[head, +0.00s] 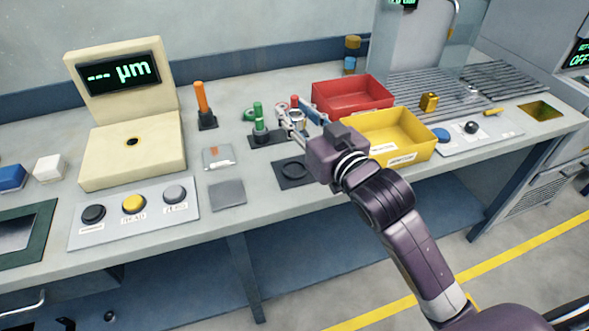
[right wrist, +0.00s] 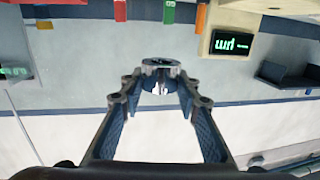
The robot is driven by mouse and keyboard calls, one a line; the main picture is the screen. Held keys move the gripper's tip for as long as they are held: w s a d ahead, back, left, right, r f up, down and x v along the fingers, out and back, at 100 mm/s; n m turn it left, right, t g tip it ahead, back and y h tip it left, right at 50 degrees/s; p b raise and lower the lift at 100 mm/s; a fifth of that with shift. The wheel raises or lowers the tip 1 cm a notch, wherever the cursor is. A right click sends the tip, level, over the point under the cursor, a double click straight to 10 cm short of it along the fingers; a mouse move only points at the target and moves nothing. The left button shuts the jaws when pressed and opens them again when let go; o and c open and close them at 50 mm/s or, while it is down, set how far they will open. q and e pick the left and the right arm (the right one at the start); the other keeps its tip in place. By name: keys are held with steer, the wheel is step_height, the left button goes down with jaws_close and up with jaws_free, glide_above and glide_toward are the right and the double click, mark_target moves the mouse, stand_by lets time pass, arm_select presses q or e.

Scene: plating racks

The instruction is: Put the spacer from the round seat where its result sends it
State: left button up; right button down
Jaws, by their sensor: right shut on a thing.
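My right gripper (head: 298,125) is shut on a small grey metal ring, the spacer (right wrist: 162,63). In the right wrist view the spacer is between the fingertips. In the head view the gripper is above the table, in front of the coloured pegs, and partly hides the spacer. The round seat (head: 293,170), a dark ring on a dark pad, looks empty below the gripper. The cream gauge (head: 133,140) shows "--- µm" and has a small dark hole in its deck. My left gripper is not in view.
A green peg (head: 258,118) and a red peg (head: 294,101) stand close to my gripper. An orange post (head: 202,100) is farther left. A red bin (head: 350,93) and a yellow bin (head: 431,148) are at the right. A button panel (head: 150,222) lies before the gauge.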

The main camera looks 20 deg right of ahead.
step_height(320, 180, up, 4)
glide_above(295, 170)
step_height(295, 170, down, 16)
steer(key=shift+r+b, duration=0.1)
steer(key=shift+b, duration=0.7)
step_height(295, 170, down, 3)
steer(key=shift+f+p, duration=0.1)
steer(key=shift+p, duration=0.25)
steer(key=shift+s+f, duration=0.1)
steer(key=shift+f, duration=0.15)
steer(key=shift+f, duration=0.2)
steer(key=c, duration=1.5)
jaws_free()
